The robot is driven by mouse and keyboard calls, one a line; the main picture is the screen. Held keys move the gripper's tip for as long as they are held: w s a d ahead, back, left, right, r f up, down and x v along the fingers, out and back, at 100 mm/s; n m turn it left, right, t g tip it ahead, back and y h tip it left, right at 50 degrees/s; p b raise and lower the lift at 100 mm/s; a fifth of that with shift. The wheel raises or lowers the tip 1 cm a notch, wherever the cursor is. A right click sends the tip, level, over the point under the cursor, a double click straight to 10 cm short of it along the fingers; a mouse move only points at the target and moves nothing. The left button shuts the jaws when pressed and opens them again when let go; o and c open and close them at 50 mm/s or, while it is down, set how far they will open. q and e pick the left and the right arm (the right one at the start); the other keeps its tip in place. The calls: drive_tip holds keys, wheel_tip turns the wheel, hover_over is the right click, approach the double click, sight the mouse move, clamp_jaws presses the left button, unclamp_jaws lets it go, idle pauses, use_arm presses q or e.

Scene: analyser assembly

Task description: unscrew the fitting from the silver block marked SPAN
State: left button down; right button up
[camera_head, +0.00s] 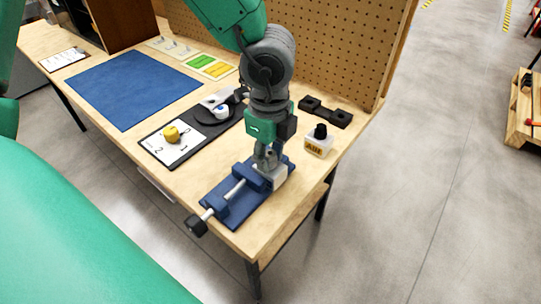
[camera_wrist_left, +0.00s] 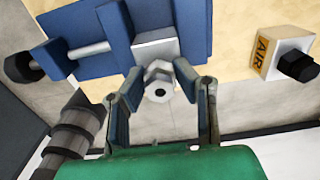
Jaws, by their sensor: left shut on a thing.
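The silver block (camera_head: 279,178) is clamped in the blue vise (camera_head: 235,203) near the table's front corner. It also shows in the wrist view (camera_wrist_left: 156,48); I can read no marking on it. The silver hex fitting (camera_wrist_left: 158,80) sticks out of the block, between the fingers of my left gripper (camera_wrist_left: 158,92). The left gripper (camera_head: 267,160) points down over the block and is shut on the fitting. In the head view the fingers mostly hide the fitting. My right gripper is not in view.
A white block marked AIR (camera_head: 318,147) with a black fitting stands right of the vise. A black holder (camera_head: 326,111) and pegboard (camera_head: 320,40) are behind. A blue mat (camera_head: 130,88) is clear.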

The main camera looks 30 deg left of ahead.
sight(270, 153)
use_arm(q)
drive_tip(key=shift+r+p, duration=2.15)
drive_tip(key=shift+r, duration=0.15)
